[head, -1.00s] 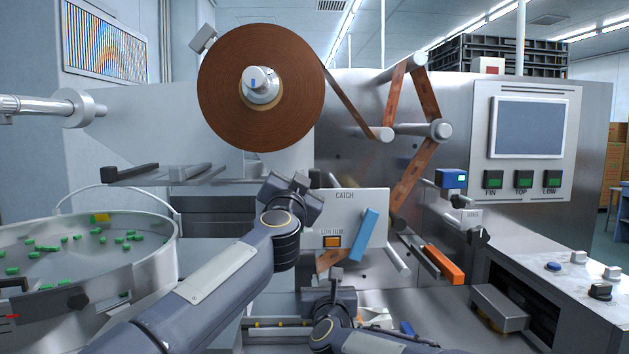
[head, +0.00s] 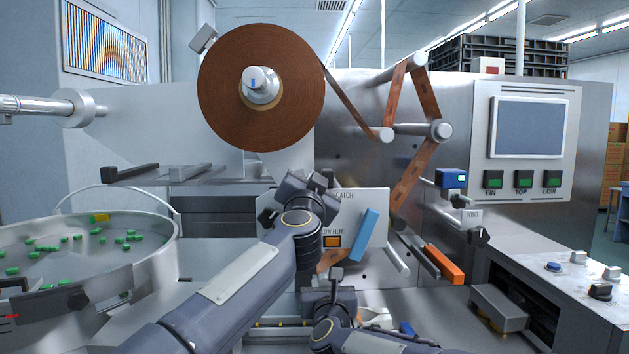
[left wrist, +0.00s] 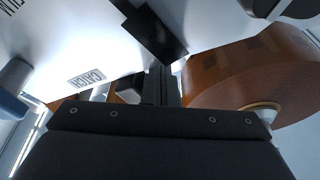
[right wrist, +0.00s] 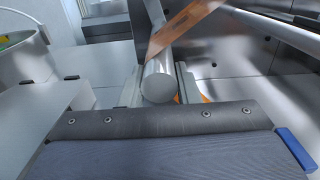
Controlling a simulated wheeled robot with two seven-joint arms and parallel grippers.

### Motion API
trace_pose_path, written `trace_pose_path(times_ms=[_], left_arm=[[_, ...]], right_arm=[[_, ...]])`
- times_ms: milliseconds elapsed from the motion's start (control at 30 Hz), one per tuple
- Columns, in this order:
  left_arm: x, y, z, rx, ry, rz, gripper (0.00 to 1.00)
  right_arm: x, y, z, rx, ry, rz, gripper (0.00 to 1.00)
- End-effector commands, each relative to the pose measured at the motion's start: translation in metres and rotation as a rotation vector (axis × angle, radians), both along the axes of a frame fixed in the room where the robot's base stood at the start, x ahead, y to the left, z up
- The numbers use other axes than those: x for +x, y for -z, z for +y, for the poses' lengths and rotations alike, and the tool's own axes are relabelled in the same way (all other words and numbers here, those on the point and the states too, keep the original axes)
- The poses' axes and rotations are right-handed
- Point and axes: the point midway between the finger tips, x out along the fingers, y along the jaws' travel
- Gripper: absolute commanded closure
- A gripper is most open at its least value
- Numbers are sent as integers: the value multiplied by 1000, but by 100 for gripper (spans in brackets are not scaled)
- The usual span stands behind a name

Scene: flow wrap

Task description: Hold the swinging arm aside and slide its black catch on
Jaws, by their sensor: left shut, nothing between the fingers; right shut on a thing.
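My left gripper (head: 322,181) is at the upper left edge of the white plate marked CATCH (head: 372,208). In the left wrist view its narrow fingers (left wrist: 160,84) are closed with nothing between them. The black catch (left wrist: 153,35) is a dark block on the white plate, just beyond the fingertips; I cannot tell whether they touch. My right gripper (head: 334,274) is low, below the plate. In the right wrist view its fingers (right wrist: 160,88) are shut on the grey round roller (right wrist: 158,82) of the swinging arm, with brown film running over it. The arm's pivot is hidden.
A large brown film reel (head: 225,100) hangs above. A steel bowl with green pieces (head: 160,250) is at left. An orange-ended bar (head: 445,265) juts out at right.

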Motion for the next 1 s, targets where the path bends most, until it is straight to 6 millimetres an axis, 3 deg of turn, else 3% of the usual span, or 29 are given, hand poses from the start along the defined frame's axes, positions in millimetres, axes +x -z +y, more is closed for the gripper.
trace_pose_path(times_ms=[33, 267, 767, 1000], left_arm=[[0, 1, -2, 0, 1, 0, 100], [0, 0, -1, 0, -1, 0, 100], [-1, 0, 18, -1, -1, 0, 100], [-22, 0, 17, 0, 1, 0, 100]], right_arm=[[1, 7, -2, -3, 3, 13, 89], [1, 7, -2, -3, 3, 13, 89], [1, 7, -2, -3, 3, 13, 89], [1, 7, -2, -3, 3, 13, 89]])
